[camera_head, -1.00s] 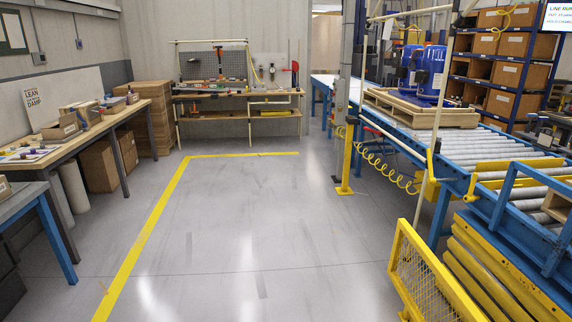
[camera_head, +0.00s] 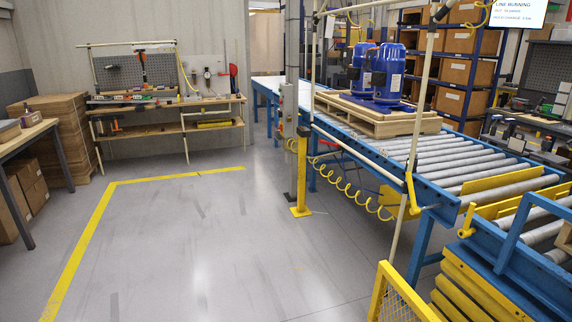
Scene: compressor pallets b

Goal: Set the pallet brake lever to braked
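Two blue compressors, one (camera_head: 388,72) in front of the other (camera_head: 361,66), stand on a wooden pallet (camera_head: 378,122) on the roller conveyor (camera_head: 455,165). A yellow lever-like part (camera_head: 412,194) stands at the conveyor's near side edge. Another small yellow lever-like part (camera_head: 467,221) stands at the blue frame nearer to me. I cannot tell which of them, if either, is the pallet brake lever, or its setting. Neither of my grippers is in view.
A yellow mesh guard (camera_head: 398,300) and stacked yellow pieces (camera_head: 470,290) stand at the lower right. A yellow post (camera_head: 301,180) stands beside the conveyor, with a coiled yellow hose (camera_head: 350,190). A workbench (camera_head: 165,130) is at the back. The grey floor in the middle is clear.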

